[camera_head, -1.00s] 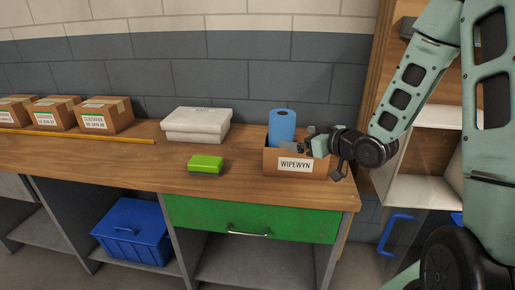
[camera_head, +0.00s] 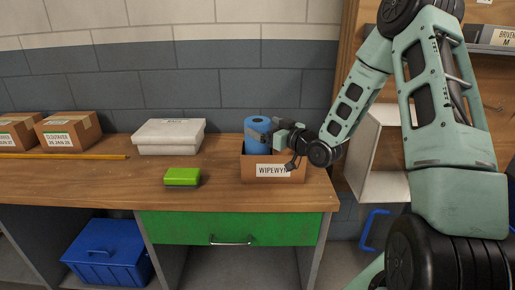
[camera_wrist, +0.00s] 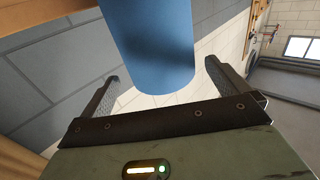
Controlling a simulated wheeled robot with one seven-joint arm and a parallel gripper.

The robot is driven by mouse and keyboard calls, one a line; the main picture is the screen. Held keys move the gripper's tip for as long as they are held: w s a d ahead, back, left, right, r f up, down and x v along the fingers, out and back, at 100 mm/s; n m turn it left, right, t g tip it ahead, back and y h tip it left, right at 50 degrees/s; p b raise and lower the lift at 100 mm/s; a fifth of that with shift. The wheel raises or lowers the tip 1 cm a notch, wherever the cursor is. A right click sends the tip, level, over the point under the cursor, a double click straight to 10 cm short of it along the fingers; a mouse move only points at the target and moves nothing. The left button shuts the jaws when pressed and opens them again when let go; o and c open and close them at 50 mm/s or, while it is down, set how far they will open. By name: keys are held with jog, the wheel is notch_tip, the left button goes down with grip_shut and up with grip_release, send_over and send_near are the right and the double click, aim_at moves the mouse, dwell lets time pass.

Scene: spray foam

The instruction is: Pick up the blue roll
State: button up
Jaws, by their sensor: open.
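The blue roll (camera_head: 257,126) stands upright in an open cardboard box labelled WIPEWYN (camera_head: 273,170) at the right end of the wooden workbench. Its lower part is hidden by the box. My gripper (camera_head: 262,137) is at the roll's right side, above the box. In the wrist view the blue roll (camera_wrist: 150,45) reaches in between the two open fingers of my gripper (camera_wrist: 160,75), with gaps on both sides. The fingers are not closed on it.
A green and grey sponge-like block (camera_head: 182,177) and a white lidded box (camera_head: 169,136) stand left on the workbench (camera_head: 110,188). Cardboard boxes (camera_head: 68,131) and a yellow bar (camera_head: 60,156) lie farther left. A wooden shelf unit (camera_head: 350,60) stands at the right.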

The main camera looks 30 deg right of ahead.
aim_at(258, 120)
jog(key=shift+w+a, duration=0.25)
jog(key=shift+w, duration=0.65)
jog(key=shift+w+a, duration=0.2)
jog(key=shift+w, duration=0.7)
jog(key=c, duration=1.5)
jog(key=shift+r, duration=0.1)
jog(key=shift+c, duration=1.2)
